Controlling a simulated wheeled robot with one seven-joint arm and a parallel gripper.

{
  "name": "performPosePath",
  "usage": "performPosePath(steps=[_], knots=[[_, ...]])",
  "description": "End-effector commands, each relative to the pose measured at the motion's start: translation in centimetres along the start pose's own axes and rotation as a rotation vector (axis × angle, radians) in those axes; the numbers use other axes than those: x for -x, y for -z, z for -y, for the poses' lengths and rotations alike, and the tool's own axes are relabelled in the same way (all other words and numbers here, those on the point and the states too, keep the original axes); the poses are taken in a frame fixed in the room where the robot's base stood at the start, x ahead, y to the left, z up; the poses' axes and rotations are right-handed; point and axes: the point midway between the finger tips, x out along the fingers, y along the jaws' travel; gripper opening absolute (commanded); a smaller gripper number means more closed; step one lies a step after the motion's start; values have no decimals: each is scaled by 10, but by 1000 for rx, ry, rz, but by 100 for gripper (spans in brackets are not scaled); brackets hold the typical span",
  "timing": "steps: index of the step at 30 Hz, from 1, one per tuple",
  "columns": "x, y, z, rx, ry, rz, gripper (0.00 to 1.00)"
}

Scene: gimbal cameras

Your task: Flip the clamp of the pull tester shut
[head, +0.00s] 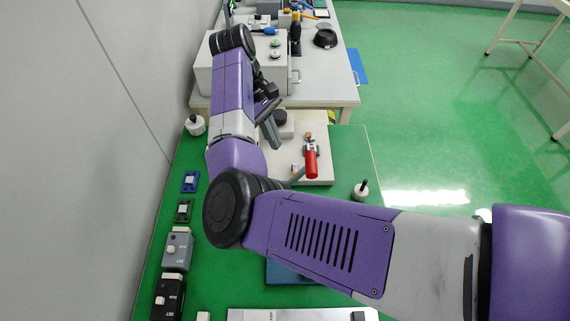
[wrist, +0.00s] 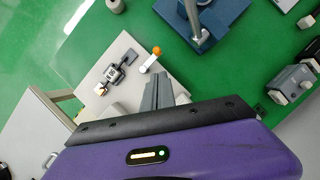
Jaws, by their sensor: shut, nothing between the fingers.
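The pull tester's pale base plate (head: 322,178) lies on the green mat in the head view, and also shows in the wrist view (wrist: 112,52). A clamp with a red handle (head: 311,163) sits on its right part, the handle pointing toward the bottom of the picture. In the wrist view a dark clamp body (wrist: 116,74) and a white piece with an orange end (wrist: 152,60) stand on the plate. My gripper (head: 275,140) is shut and empty, left of the red handle and apart from it. Its grey fingers (wrist: 158,84) show over the plate's edge in the wrist view. My arm hides part of the plate.
A dark round part (head: 283,122) stands at the plate's back. A blue stand with a grey post (wrist: 203,22) is near the plate. Grey and black boxes (head: 177,250) line the mat's left side. A white cabinet (head: 212,80) stands behind. The mat right of the plate is mostly clear.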

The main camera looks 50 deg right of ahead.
Motion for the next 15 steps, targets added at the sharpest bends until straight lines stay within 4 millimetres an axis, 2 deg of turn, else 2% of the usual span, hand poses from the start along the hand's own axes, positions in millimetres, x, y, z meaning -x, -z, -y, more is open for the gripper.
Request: performPosePath(steps=[5,15], knots=[[-7,0,0,-2,-1,0,0],[-59,-1,1,1,0,1,0]])
